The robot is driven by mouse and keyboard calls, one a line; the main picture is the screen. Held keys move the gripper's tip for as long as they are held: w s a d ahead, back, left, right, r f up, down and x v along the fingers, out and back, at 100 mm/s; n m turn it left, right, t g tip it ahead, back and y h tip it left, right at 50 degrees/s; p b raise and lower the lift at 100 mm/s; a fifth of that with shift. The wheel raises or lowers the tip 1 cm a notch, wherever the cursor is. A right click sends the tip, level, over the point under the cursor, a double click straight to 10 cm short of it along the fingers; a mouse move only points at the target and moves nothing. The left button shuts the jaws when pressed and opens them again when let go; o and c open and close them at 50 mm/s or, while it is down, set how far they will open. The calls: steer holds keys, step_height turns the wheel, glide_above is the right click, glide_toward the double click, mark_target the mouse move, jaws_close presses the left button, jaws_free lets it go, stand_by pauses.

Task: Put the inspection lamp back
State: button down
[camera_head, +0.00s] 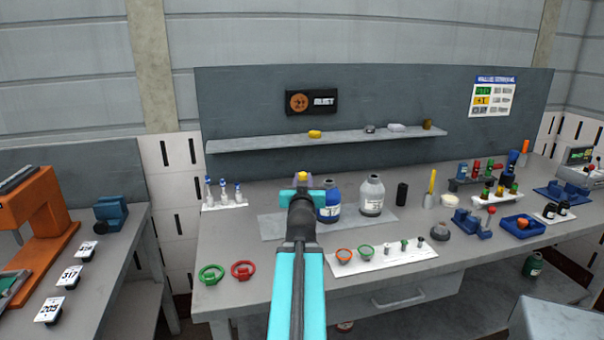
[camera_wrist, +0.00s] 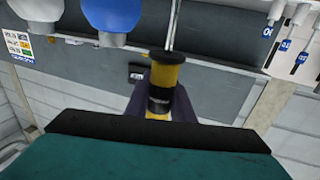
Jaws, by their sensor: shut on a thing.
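My gripper (camera_head: 302,190) is raised above the workbench, in front of the blue bottle. It is shut on a yellow-and-black cylinder, seemingly the inspection lamp (camera_wrist: 164,78), whose yellow end (camera_head: 303,176) shows just above the gripper in the head view. In the wrist view the dark fingers (camera_wrist: 160,102) stand on both sides of the lamp. The arm hides what lies directly below. I cannot tell which spot on the bench is the lamp's place.
The blue bottle (camera_head: 328,205) and a grey bottle (camera_head: 372,194) stand on a grey mat (camera_head: 275,226) close by. A white tray (camera_head: 395,258) holds rings and small parts in front. A shelf (camera_head: 260,144) runs along the back panel. Green and red rings (camera_head: 243,271) lie at front left.

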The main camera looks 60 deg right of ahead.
steer(key=p+x, duration=0.4)
steer(key=x, duration=0.5)
steer(key=shift+w+d+f, duration=0.25)
steer(key=shift+w+f, duration=0.15)
steer(key=shift+f, duration=0.05)
stand_by(0.3)
steer(key=shift+w+d+f+b, duration=0.1)
steer(key=shift+d+f+b, duration=0.05)
steer(key=shift+f+b, duration=0.65)
steer(key=shift+w+d+f+b, duration=0.15)
steer(key=shift+f+b, duration=0.35)
steer(key=shift+f, duration=0.5)
steer(key=shift+s+f, duration=0.1)
steer(key=shift+f, duration=0.05)
steer(key=c, duration=1.5)
jaws_free()
steer(key=shift+c, duration=0.2)
steer(key=shift+r, duration=0.25)
